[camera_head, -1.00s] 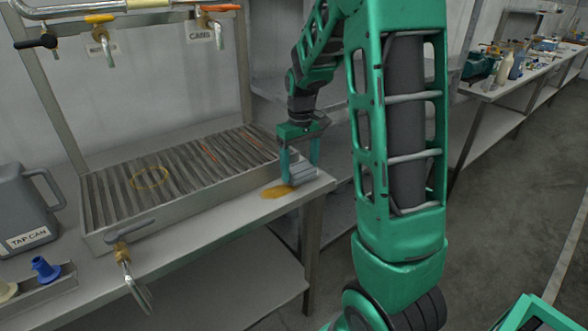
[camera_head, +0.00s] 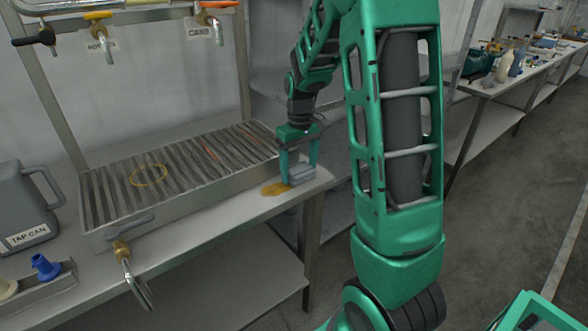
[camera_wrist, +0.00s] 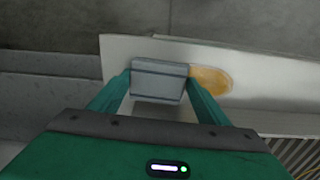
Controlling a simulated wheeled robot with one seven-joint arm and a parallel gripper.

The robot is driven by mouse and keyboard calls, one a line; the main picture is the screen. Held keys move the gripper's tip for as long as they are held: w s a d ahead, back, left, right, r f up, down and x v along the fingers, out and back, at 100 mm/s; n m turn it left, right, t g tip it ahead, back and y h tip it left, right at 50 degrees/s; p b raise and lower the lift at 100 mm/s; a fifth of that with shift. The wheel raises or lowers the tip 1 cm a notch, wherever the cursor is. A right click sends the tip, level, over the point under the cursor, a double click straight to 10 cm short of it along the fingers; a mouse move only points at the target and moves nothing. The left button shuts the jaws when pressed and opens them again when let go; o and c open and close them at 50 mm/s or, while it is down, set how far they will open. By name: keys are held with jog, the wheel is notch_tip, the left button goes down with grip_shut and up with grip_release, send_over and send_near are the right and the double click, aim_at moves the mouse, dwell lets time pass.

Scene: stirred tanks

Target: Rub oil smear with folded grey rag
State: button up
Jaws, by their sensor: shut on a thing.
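The folded grey rag (camera_head: 302,175) is a layered grey block between the fingers of my gripper (camera_head: 298,172), low at the right end of the bench top. The wrist view also shows the rag (camera_wrist: 158,82) with a finger of my gripper (camera_wrist: 160,92) on each side. The gripper is shut on it. The oil smear (camera_head: 274,189) is an amber-brown patch on the bench, just left of the rag. In the wrist view the smear (camera_wrist: 210,79) lies right beside the rag's right edge, part of it behind a finger. I cannot tell whether the rag touches the bench.
A slatted drain tray (camera_head: 190,200) fills the bench left of the smear, with a tap (camera_head: 122,255) at its front. A grey can (camera_head: 25,210) and a blue funnel (camera_head: 45,267) stand at the far left. More taps (camera_head: 105,45) hang above. The bench's right edge is close to the rag.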

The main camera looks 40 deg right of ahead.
aim_at(261, 196)
jog(key=shift+f, duration=0.15)
jog(key=shift+a, duration=0.1)
jog(key=shift+s+a, duration=0.1)
jog(key=shift+a, duration=1.5)
jog(key=shift+s+a+f, duration=0.1)
jog(key=shift+a, duration=1.95)
jog(key=shift+a+r, duration=0.2)
jog(key=shift+a, duration=2.95)
jog(key=shift+f, duration=0.1)
